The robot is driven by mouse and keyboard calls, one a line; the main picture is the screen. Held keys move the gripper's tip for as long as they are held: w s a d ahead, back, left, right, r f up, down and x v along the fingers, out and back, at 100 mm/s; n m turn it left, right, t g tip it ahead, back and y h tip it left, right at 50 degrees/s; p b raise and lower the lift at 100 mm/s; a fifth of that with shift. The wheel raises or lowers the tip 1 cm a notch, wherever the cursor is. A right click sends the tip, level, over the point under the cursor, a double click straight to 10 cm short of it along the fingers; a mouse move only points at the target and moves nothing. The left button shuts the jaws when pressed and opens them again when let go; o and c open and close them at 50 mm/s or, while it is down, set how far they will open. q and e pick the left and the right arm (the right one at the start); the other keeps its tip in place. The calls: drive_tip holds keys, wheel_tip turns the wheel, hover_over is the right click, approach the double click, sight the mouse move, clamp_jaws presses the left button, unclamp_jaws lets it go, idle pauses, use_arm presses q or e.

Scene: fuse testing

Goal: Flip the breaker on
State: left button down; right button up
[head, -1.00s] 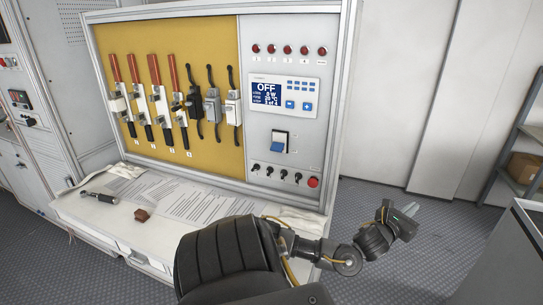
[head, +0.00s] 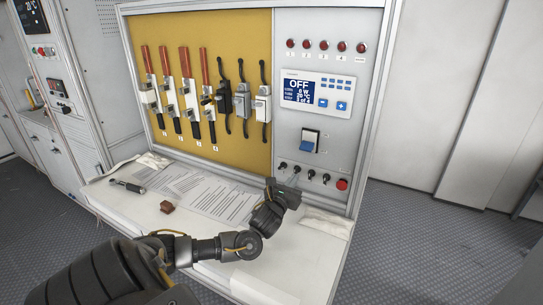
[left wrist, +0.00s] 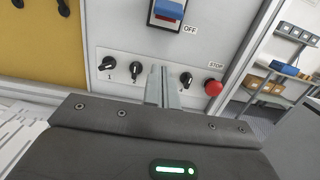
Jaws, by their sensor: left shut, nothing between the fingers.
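The breaker (head: 309,142) is a switch with a blue lever on a dark plate, set in the grey panel under the display. Its lever is at the lower side in the head view. In the left wrist view the breaker (left wrist: 168,12) is at the top edge, partly cut off, with an OFF label beside it. My left gripper (left wrist: 164,84) is shut and empty, pointing at the panel below the breaker, in front of the row of black knobs and hiding one of them. In the head view my left gripper (head: 292,182) is low in front of the panel. My right gripper is not in view.
The display (head: 314,92) reads OFF. A red stop button (head: 342,184) is right of the knobs (head: 297,170). Fuse switches with red handles (head: 166,61) line the yellow board. A tool (head: 127,186), papers (head: 215,198) and a small brown block (head: 167,207) lie on the white bench.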

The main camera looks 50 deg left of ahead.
sight(307, 147)
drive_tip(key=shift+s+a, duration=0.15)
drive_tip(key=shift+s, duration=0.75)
